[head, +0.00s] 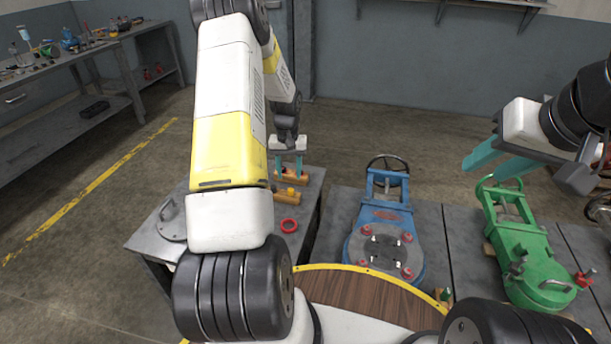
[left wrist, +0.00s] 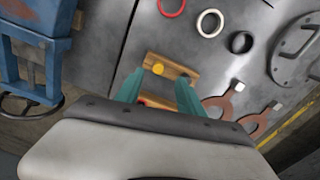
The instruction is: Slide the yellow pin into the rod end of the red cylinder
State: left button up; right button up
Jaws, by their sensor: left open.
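A yellow pin (head: 291,191) stands in a wooden block (head: 286,198) on the grey bench. In the left wrist view the yellow pin (left wrist: 158,69) shows as a round head on the block (left wrist: 178,71). My left gripper (head: 288,176) is open above the bench, with its teal fingers pointing down around the area of the blocks. A second wooden block (left wrist: 152,102) with a small red part lies partly hidden between its fingers. I cannot make out the red cylinder or its rod end for certain. My right gripper (head: 485,168) is open and empty, high above the green valve.
A red ring (head: 289,225) lies near the blocks. A white ring (left wrist: 210,23), a black ring (left wrist: 241,42) and brown forks (left wrist: 223,101) lie nearby. A blue valve (head: 387,225) and a green valve (head: 530,255) stand to the right.

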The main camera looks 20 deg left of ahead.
aim_at(291, 189)
pick_arm(q)
jog(key=f, duration=0.7)
jog(key=shift+w+f, duration=0.1)
jog(key=shift+w, duration=0.2)
jog(key=shift+c, duration=0.5)
grip_shut()
